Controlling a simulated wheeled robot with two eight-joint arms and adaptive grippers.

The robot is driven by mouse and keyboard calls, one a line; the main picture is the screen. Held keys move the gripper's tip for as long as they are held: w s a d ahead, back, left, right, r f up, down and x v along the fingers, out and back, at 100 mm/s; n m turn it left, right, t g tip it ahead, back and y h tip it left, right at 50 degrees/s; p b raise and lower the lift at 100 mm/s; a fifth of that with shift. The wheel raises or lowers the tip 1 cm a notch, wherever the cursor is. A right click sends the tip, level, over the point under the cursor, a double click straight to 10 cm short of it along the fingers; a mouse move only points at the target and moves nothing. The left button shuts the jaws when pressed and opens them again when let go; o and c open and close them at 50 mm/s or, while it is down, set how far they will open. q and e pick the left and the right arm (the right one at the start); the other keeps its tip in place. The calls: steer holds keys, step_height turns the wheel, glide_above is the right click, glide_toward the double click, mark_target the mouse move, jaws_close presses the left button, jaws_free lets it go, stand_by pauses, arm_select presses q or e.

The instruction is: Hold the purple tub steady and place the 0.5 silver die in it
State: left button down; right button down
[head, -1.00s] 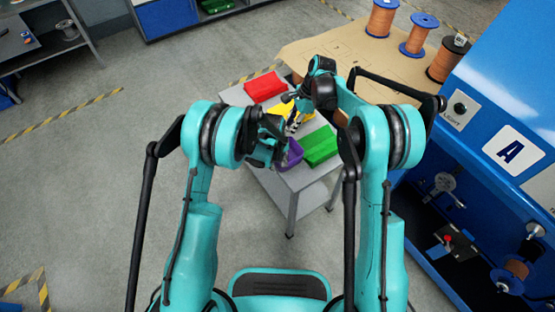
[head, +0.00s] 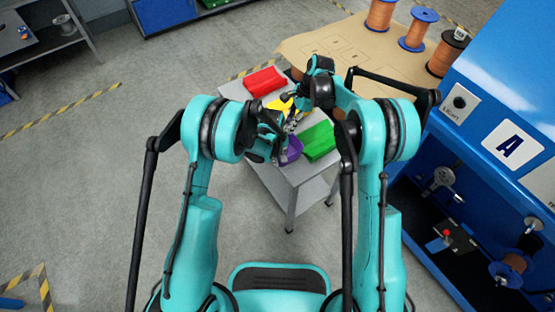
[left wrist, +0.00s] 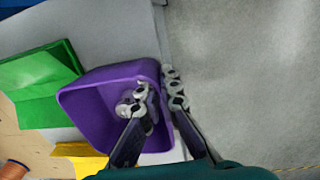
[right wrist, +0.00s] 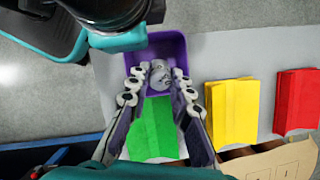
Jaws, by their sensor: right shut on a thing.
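The purple tub (head: 290,153) stands on the small grey table, partly hidden by my left gripper in the head view. In the left wrist view, the fingers of my left gripper (left wrist: 160,88) straddle the near wall of the tub (left wrist: 95,115), one inside and one outside. Whether they press on the wall is unclear. My right gripper (right wrist: 160,74) is shut on the silver die (right wrist: 160,79), which appears over the tub (right wrist: 163,45) in the right wrist view. A silvery shape shows inside the tub in the left wrist view; I cannot tell whether it is the same die.
A brown surface with copper spools (head: 418,30) lies behind, and a blue machine (head: 480,90) stands to the right.

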steer(key=shift+f, duration=4.45)
steer(key=c, duration=1.8)
jaws_free()
steer(key=shift+f, duration=0.15)
steer(key=o, duration=0.5)
steer(key=v, duration=1.2)
arm_select(q)
steer(key=c, duration=1.6)
jaws_free()
steer(key=shift+c, duration=0.2)
